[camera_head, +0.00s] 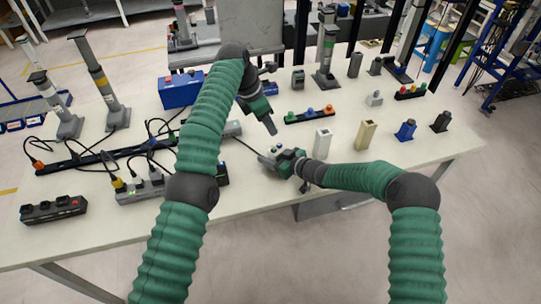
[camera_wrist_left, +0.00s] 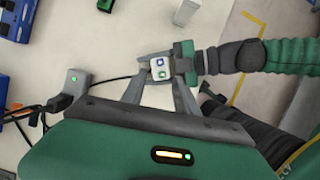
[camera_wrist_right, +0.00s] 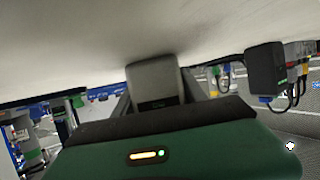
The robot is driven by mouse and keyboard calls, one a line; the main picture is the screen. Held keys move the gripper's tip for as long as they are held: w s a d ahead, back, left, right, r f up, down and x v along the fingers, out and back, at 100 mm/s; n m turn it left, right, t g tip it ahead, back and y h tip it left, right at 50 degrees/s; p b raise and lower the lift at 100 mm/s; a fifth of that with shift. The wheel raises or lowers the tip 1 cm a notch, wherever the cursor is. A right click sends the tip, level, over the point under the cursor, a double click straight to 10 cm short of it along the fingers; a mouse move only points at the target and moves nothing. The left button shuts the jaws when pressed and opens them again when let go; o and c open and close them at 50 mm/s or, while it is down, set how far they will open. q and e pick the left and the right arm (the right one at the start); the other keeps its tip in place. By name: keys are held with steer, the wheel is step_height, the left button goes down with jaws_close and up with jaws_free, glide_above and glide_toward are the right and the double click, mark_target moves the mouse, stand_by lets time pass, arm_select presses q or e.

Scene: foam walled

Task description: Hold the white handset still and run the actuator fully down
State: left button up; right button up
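The white handset (camera_wrist_left: 160,68) has a blue and a green button facing up in the left wrist view, with a dark cable leading left. My right gripper (camera_head: 270,158) comes from the right and is shut on the handset, whose pale body (camera_wrist_right: 155,82) sits between its fingers in the right wrist view. My left gripper (camera_head: 270,128) points down above the handset; in its wrist view its fingers are apart, one on each side of the buttons. Grey lifting columns (camera_head: 103,82) stand on the table at the left, and another (camera_head: 326,58) stands at the back; which one is the actuator I cannot tell.
A blue box (camera_head: 181,91) stands at the back left. Power strips and cables (camera_head: 90,160) lie at the left. A button bar (camera_head: 309,116), a white block (camera_head: 322,143) and a tan block (camera_head: 366,134) stand right of the grippers. The table's front edge is close to my right gripper.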

arm_select(q)
steer(key=shift+c, duration=0.3)
arm_select(e)
steer(key=c, duration=0.9)
arm_select(q)
jaws_close()
stand_by(0.6)
